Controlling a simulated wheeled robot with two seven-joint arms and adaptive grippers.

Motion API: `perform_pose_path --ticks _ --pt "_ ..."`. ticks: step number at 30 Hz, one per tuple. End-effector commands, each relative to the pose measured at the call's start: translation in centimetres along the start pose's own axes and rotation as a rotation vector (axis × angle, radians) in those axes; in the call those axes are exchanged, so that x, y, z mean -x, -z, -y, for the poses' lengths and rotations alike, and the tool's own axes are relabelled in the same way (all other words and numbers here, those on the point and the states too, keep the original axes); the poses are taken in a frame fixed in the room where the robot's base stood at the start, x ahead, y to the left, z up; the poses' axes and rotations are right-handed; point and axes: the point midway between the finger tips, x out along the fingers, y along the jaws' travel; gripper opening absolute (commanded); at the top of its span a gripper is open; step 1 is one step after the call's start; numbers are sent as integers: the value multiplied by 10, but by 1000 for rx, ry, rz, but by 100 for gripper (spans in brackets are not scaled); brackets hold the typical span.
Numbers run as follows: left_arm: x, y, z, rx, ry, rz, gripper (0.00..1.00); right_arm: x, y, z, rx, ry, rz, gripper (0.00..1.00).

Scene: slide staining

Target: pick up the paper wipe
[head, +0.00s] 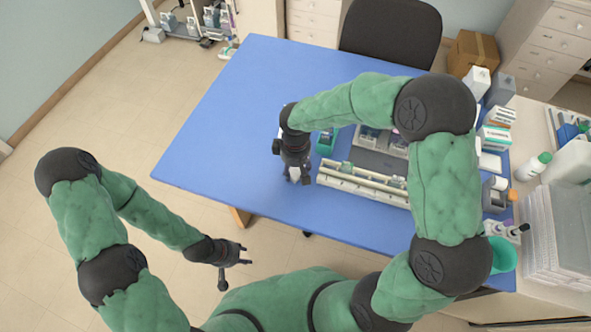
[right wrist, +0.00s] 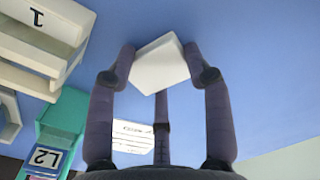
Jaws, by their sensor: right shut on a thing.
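The paper wipe (right wrist: 160,66) is a small white folded piece, held between the fingertips of my right gripper (right wrist: 163,72) in the right wrist view. In the head view my right gripper (head: 298,178) is over the blue table, left of the cream rack, and a bit of white shows at its fingertips. I cannot tell how far the wipe is from the table top. My left gripper (head: 240,255) is off the table's front edge, away from everything, with its fingers apart and nothing between them.
The blue table (head: 230,130) is clear on its left side. A cream rack (head: 362,184) lies right of my right gripper. A green container (head: 326,141) stands behind it; its L2 label (right wrist: 46,157) shows in the wrist view. Bottles and boxes crowd the right edge.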

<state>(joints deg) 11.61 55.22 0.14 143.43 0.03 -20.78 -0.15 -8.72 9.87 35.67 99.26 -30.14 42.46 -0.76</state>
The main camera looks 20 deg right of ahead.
Motion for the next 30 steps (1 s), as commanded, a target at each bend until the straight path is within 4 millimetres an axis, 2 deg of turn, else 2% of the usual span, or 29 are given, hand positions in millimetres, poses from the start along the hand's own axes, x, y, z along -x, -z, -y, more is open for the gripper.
perform_pose_path --ticks 5,11,20,24,30 --pt "3 0 -1 0 0 0 40 8 0 0 0 0 -2 39" --pt "12 0 -4 0 0 0 40 34 1 0 1 -2 -3 39" --pt "28 -1 -10 0 0 0 40 95 -29 41 4 -2 -5 39" --pt "32 -1 -11 0 0 0 40 108 -50 68 5 -1 -2 39" --pt "37 -1 -13 0 0 0 40 122 -70 96 3 0 -1 39"
